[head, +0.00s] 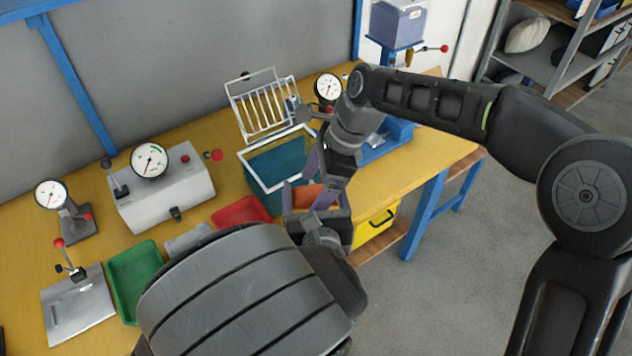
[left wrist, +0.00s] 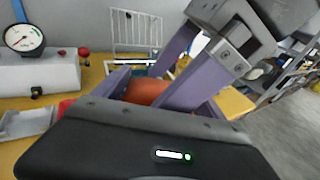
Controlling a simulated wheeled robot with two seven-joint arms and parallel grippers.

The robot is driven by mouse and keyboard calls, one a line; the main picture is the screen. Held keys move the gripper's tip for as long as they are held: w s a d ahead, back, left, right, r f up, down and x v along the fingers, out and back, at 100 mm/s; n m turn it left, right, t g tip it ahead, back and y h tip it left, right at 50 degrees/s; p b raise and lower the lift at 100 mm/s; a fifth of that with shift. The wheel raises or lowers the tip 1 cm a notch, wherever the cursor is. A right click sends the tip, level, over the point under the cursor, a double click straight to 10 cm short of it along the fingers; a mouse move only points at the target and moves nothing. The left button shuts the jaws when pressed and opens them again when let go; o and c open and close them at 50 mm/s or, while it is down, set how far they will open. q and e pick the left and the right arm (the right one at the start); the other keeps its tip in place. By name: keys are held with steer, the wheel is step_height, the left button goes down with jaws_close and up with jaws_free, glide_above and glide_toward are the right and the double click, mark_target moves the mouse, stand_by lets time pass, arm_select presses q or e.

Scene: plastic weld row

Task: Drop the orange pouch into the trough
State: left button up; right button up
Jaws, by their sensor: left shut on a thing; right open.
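The orange pouch (head: 304,196) is held between the purple fingers of my left gripper (head: 307,198), above the front edge of the yellow bench. It also shows in the left wrist view (left wrist: 147,92), partly hidden by fingers. My right gripper (head: 325,168) is open and reaches down from the upper right, its fingers close to the pouch; whether they touch it I cannot tell. In the left wrist view the right gripper (left wrist: 185,75) covers part of the scene. The trough, seemingly the teal bin with a pale rim (head: 259,180), stands just behind the grippers, partly hidden by them.
A red tray (head: 240,212) and a green tray (head: 135,280) lie left of the trough. A white wire rack (head: 262,105) stands behind it. A grey gauge box (head: 165,190) is farther left. A yellow bin (head: 375,224) sits below the bench top. Bench at right is partly clear.

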steer(key=c, duration=1.3)
arm_select(q)
steer(key=o, duration=1.3)
steer(key=shift+c, duration=0.2)
arm_select(e)
steer(key=shift+c, duration=0.7)
